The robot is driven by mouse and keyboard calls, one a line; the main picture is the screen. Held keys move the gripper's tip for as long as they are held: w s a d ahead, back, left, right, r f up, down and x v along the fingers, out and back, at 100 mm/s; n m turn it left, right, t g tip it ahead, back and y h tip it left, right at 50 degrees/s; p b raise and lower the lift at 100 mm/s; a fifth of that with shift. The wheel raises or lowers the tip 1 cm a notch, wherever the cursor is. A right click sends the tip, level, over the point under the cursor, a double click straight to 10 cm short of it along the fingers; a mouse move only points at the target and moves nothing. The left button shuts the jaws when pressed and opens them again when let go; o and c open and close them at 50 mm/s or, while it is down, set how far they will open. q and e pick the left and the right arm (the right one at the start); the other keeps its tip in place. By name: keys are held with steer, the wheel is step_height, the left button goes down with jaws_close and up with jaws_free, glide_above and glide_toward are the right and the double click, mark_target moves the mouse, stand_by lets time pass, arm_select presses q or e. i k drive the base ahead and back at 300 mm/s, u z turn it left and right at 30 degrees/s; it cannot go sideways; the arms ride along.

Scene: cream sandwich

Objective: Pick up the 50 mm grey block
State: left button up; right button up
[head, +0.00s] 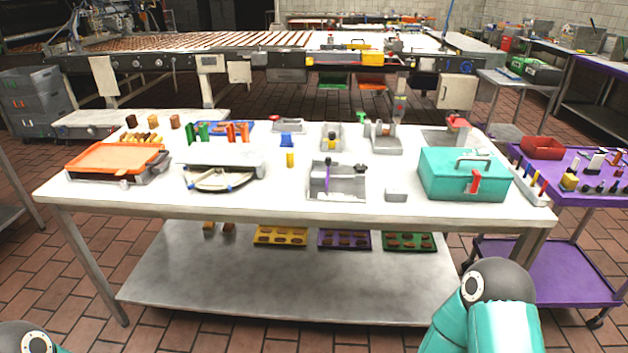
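A small light grey block (396,195) sits on the white table (120,196) near its front edge, right of the middle. It lies between a grey fixture and a teal toolbox, apart from both. Its size cannot be read from here. Neither of my grippers shows in the head view. Only teal and dark links of my arms show, at the bottom left corner and the bottom right, well short of the block.
The teal toolbox (464,180) stands right of the block, and the grey fixture (338,184) with a purple part stands left. A yellow block (290,160) is farther back. An orange-lidded case (116,159) is at the left. A purple cart (585,185) stands at the right.

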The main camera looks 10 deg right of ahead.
mark_target(317, 178)
steer(key=u, duration=0.05)
steer(key=i, duration=1)
steer(key=z, duration=0.05)
